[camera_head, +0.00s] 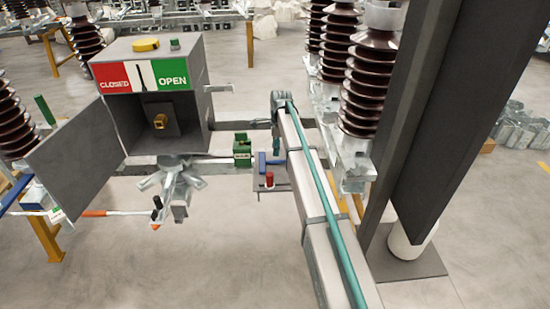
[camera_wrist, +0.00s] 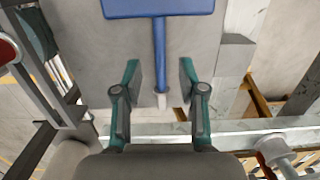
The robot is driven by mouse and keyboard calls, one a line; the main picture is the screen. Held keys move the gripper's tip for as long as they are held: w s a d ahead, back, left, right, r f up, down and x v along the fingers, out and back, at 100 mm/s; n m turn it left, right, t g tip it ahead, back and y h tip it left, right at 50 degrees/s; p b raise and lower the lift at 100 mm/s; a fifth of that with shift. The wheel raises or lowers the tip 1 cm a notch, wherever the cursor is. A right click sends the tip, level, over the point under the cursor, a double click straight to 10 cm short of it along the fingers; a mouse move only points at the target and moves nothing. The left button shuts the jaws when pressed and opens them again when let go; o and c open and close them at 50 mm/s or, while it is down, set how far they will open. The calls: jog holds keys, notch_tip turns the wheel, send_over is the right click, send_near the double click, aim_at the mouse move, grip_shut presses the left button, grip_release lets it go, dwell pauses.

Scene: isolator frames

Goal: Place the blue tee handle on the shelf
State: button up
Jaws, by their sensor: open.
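The blue tee handle (camera_head: 262,164) lies on the small grey shelf (camera_head: 262,190) in the head view. In the wrist view, the blue tee handle (camera_wrist: 159,50) has its wide crossbar at the top edge, partly cut off, and its stem runs down to a pale tip. The shelf's grey surface (camera_wrist: 100,50) shows beneath it. My gripper (camera_wrist: 159,72) is open, with one teal finger on each side of the stem and gaps on both sides. In the head view my gripper (camera_head: 276,150) is just beside the handle, partly hidden by my arm.
A red cylinder (camera_head: 269,180) stands on the shelf, and a green block (camera_head: 242,149) is left of it. A grey box (camera_head: 150,75) with CLOSED and OPEN signs has its door open. Brown insulators (camera_head: 368,85) and a dark post (camera_head: 430,110) stand to the right.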

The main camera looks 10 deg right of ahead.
aim_at(277, 161)
notch_tip(277, 161, up, 6)
jog(key=b, duration=0.1)
jog(key=shift+d+r, duration=0.2)
jog(key=shift+d, duration=0.05)
jog(key=shift+s, duration=0.1)
